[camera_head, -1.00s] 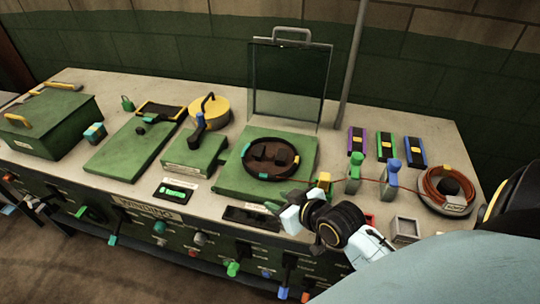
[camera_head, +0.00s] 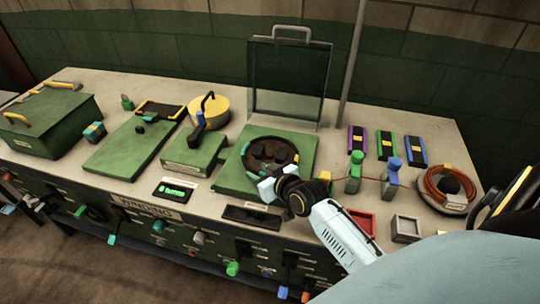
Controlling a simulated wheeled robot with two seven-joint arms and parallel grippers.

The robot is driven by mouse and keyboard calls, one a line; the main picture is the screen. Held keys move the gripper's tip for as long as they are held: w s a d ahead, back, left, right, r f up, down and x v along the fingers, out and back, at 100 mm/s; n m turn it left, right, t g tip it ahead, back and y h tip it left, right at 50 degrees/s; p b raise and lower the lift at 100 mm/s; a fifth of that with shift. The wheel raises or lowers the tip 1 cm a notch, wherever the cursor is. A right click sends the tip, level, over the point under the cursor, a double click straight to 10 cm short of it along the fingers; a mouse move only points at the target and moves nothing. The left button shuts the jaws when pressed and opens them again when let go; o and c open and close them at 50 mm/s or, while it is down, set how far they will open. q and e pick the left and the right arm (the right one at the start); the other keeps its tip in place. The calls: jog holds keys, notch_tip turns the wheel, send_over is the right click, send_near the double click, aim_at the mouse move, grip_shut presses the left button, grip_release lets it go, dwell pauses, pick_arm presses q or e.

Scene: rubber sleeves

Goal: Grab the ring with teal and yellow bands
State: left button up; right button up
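The dark ring with teal and yellow bands (camera_head: 245,161) lies flat around a dark hub on a green square plate (camera_head: 226,181) in the middle of the bench. A teal band shows on its left side and a yellow one on its right. My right gripper (camera_head: 270,182) comes in from the lower right, and its pale fingertips are at the ring's near edge, hiding that part. I cannot tell whether they touch the ring or how far apart they are. My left gripper cannot be made out.
A clear panel with a handle (camera_head: 290,85) stands upright behind the plate. Green and blue knobbed posts (camera_head: 355,175) with a wire stand to the right, before a copper coil (camera_head: 447,190). A red tray (camera_head: 361,222) and grey tray (camera_head: 405,228) lie near the front edge.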

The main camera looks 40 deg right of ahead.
aim_at(252, 170)
jog(key=x, duration=0.3)
jog(key=shift+w+f, duration=0.1)
jog(key=shift+f, duration=0.1)
grip_shut()
